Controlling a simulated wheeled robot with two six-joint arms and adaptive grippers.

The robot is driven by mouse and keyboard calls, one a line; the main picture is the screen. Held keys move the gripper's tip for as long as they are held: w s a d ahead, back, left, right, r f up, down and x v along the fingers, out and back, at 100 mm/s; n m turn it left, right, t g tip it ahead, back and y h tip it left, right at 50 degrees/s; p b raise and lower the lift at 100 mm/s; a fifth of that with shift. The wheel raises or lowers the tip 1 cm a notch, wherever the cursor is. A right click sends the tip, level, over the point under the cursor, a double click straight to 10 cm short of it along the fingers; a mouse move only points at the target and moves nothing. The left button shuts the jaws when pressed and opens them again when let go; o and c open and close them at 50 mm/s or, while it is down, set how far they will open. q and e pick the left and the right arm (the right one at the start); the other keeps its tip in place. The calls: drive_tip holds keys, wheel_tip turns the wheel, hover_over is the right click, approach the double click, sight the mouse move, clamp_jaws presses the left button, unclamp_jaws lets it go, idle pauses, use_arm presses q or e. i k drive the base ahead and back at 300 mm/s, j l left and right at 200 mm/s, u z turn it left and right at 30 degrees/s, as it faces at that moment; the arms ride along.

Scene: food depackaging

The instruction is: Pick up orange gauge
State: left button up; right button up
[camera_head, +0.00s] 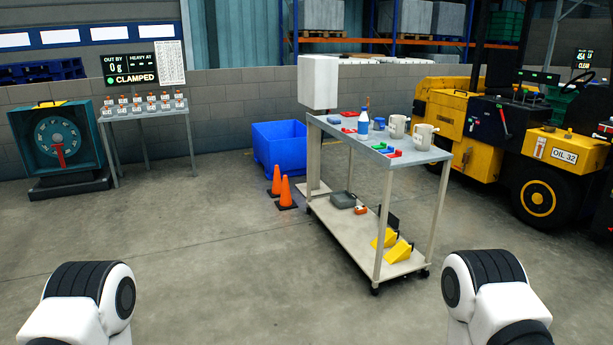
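A small orange-red object (361,210) lies on the lower shelf of the grey cart (345,240), beside a dark grey case. It may be the orange gauge, but it is too small here to be sure. Only rounded white and black links of my two arms show at the bottom left and bottom right, far in front of the cart. Neither of my grippers is in view.
The cart's top holds a bottle (363,122), mugs (397,127) and small coloured parts. Yellow wedges (398,251) lie on its lower shelf. Orange cones (286,192) and a blue bin (280,146) stand left of it. A yellow forklift (540,150) stands right. The floor in front is clear.

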sight(359, 209)
drive_tip(key=i, duration=1)
drive_tip(key=i+j+z, duration=0.1)
drive_tip(key=i, duration=0.9)
drive_tip(key=i+j, duration=0.1)
drive_tip(key=i, duration=0.9)
drive_tip(key=i+j+z, duration=0.1)
drive_tip(key=i+z, duration=0.3)
drive_tip(key=i+j+z, duration=0.35)
drive_tip(key=i, duration=0.2)
drive_tip(key=l, duration=0.1)
